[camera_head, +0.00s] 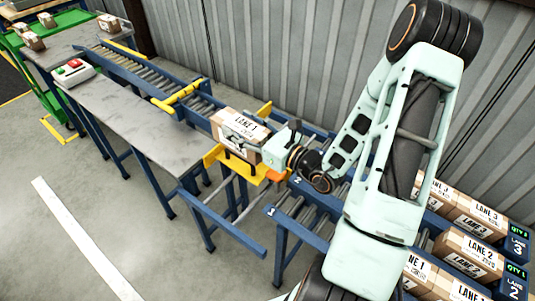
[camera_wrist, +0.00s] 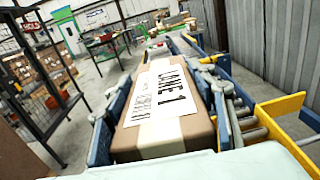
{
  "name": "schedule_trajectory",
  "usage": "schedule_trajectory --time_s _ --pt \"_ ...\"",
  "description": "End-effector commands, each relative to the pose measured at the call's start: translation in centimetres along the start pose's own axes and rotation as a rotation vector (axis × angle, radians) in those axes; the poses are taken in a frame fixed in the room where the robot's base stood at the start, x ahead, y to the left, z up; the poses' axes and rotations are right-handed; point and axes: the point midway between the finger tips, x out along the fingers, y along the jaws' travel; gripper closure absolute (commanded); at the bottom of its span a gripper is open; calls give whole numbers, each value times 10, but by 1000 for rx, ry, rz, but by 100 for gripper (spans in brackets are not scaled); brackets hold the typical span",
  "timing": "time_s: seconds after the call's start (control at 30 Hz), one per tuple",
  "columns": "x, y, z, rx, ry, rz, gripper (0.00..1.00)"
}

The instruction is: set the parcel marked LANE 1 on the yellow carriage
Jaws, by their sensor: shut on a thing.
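The parcel marked LANE 1 (camera_head: 232,124) is a brown carton with a white label, at the end of the blue roller conveyor. In the wrist view the parcel (camera_wrist: 165,115) lies lengthwise between my two blue-grey fingers, label up. My gripper (camera_head: 242,138) is shut on the parcel, with a finger along each side; it also shows in the wrist view (camera_wrist: 165,92). The yellow carriage (camera_head: 222,160) is below and around the parcel, with a yellow part on its far side. The parcel hides much of the carriage, and I cannot tell whether it touches it.
The sloped roller conveyor (camera_head: 150,82) comes down from the upper left, crossed by a yellow bar (camera_head: 178,97). A grey table (camera_head: 135,118) bears a button box (camera_head: 73,72). Lanes at lower right hold several cartons (camera_head: 470,250). A corrugated wall (camera_head: 270,50) stands behind.

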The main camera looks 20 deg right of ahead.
Motion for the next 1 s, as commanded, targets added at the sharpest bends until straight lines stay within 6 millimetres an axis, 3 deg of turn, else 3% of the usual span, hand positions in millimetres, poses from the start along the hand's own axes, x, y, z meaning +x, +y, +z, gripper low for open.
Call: schedule_trajectory --time_s 0.03,0.23,0.73,1.0 --pt "5 -4 -13 -10 -6 8 84" --pt "22 -17 -22 -9 -3 28 84" --pt "45 -33 -20 -2 0 47 84" --pt "43 -90 -45 -1 1 44 84"
